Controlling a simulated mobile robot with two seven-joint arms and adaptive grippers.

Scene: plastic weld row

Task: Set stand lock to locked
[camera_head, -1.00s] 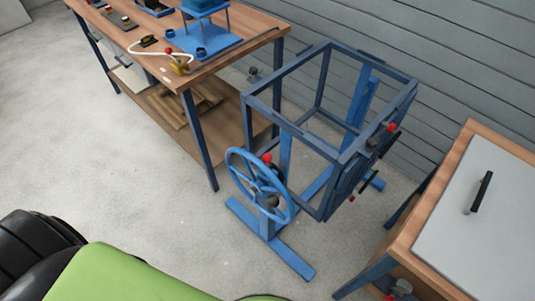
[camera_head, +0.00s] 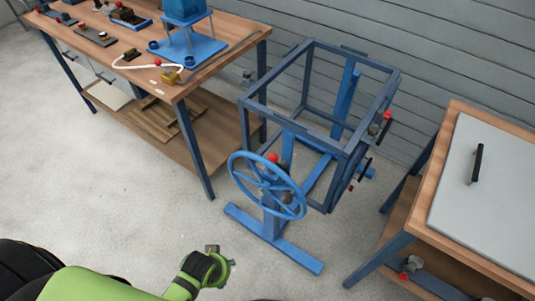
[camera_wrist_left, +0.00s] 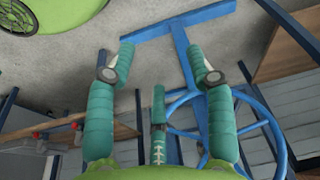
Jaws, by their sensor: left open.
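The blue stand (camera_head: 268,225) is a cube-shaped frame on a floor foot, with a blue handwheel (camera_head: 236,172) on its near side. A red knob (camera_head: 272,158) shows just behind the wheel's upper rim. Another red-ended handle (camera_head: 387,115) is on the frame's right side. I cannot tell which is the stand lock, or its setting. My left gripper (camera_head: 218,262) is low, left of the stand's foot and apart from it. In the left wrist view my left gripper (camera_wrist_left: 160,70) is open and empty, with the stand's foot (camera_wrist_left: 178,22) and wheel (camera_wrist_left: 273,120) beyond it.
A wooden workbench (camera_head: 225,55) with several tools and a blue fixture stands at the back left. A second bench (camera_head: 450,130) with a grey lid and black handle stands at the right. The concrete floor left of the stand is clear.

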